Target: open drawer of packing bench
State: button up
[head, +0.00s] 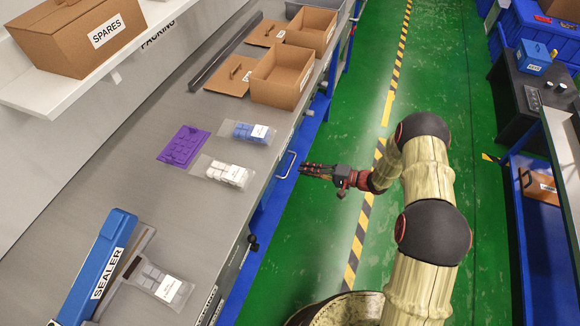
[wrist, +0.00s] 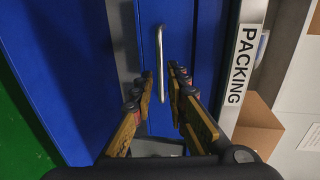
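The packing bench (head: 130,190) runs along the left in the head view, with a grey top and blue front. A metal drawer handle (head: 286,164) sticks out from its front edge. In the wrist view the handle (wrist: 160,62) is a silver bar on the blue drawer front (wrist: 183,30). My gripper (head: 305,169) is just right of the handle in the head view, pointing at the bench. In the wrist view my gripper (wrist: 161,78) has its fingers apart, with the handle's lower part between or just beyond them. I cannot tell if they touch it. The drawer looks shut.
Cardboard boxes (head: 283,75), a purple mat (head: 185,145), bagged parts (head: 228,172) and a blue sealer (head: 98,270) lie on the bench. A shelf (head: 90,75) holds a spares box (head: 82,35). The green floor (head: 340,100) is clear between benches.

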aim_at(290, 167)
jog(key=b+x, duration=0.1)
jog(key=x, duration=0.6)
jog(key=shift+a, duration=0.15)
jog(key=shift+c, duration=0.3)
grip_shut()
jog(key=shift+s, duration=0.1)
